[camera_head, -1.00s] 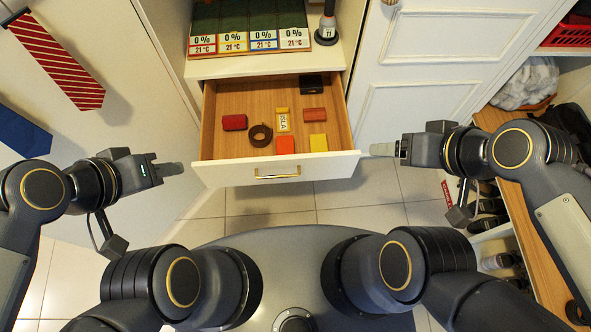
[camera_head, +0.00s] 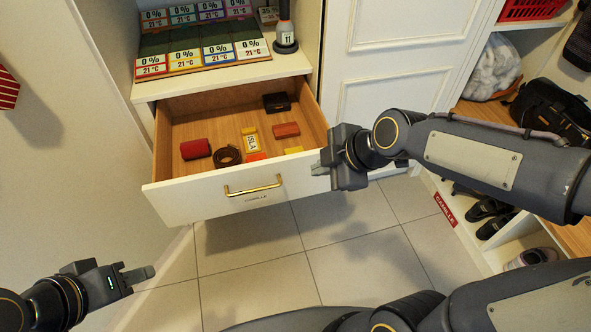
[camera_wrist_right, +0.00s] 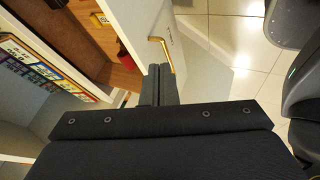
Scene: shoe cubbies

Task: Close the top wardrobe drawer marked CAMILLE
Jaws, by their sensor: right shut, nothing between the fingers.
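The top drawer (camera_head: 200,203) stands open in the head view, its white front marked CAMILLE under a brass handle (camera_head: 253,187). The handle also shows in the right wrist view (camera_wrist_right: 166,54). My right gripper (camera_head: 319,168) is shut and empty at the right end of the drawer front, near its top edge; I cannot tell whether it touches. Its closed fingers (camera_wrist_right: 159,85) show beside the panel in the wrist view. My left gripper (camera_head: 142,274) is at lower left, clear of the drawer; its finger gap is unclear.
The drawer holds a red roll (camera_head: 195,149), a dark coiled belt (camera_head: 228,156) and several small boxes. Labelled trays (camera_head: 205,52) and a dark bottle (camera_head: 285,30) stand on the shelf above. A shoe rack (camera_head: 470,225) is at right. Tiled floor below is clear.

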